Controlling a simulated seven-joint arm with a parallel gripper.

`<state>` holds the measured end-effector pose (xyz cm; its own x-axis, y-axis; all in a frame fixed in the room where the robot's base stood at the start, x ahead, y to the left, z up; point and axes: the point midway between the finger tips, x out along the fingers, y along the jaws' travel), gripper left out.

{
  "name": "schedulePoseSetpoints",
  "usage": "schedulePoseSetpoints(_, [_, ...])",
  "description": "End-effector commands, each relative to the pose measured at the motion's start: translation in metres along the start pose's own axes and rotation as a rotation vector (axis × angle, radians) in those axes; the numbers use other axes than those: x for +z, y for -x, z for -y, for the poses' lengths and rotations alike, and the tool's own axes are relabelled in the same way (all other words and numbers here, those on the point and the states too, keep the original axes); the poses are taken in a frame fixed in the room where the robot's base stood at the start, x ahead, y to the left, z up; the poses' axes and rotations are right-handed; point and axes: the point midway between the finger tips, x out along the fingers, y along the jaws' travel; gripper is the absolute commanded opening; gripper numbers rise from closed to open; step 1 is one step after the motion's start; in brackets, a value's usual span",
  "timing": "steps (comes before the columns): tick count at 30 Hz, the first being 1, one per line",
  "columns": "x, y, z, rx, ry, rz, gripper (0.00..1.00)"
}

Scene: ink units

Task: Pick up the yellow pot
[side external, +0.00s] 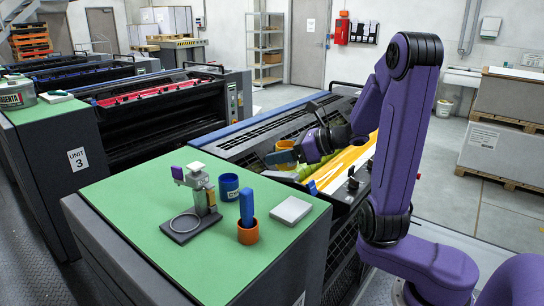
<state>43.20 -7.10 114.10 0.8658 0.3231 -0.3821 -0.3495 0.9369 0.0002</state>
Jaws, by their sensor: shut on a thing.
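The yellow pot (283,146) is a small yellow-orange cup. It is held up in the air beyond the far right corner of the green top (190,262), in front of the open ink unit. My gripper (285,156) reaches in from the right and is shut on the pot. Its dark fingers cover part of the pot, so the pot's lower part is hard to make out.
On the green top stand a grey stand with a ring (187,222), a blue pot (229,186), an orange pot (248,232) with a blue item in it, and a white block (290,210). The front of the top is clear.

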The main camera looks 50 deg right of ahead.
Motion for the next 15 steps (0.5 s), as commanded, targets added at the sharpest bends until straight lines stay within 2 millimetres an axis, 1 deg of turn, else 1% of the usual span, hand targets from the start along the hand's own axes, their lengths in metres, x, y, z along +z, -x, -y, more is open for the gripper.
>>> schedulePoseSetpoints(15, [0.004, 0.042, -0.021, -0.003, 0.003, 0.002, 0.07])
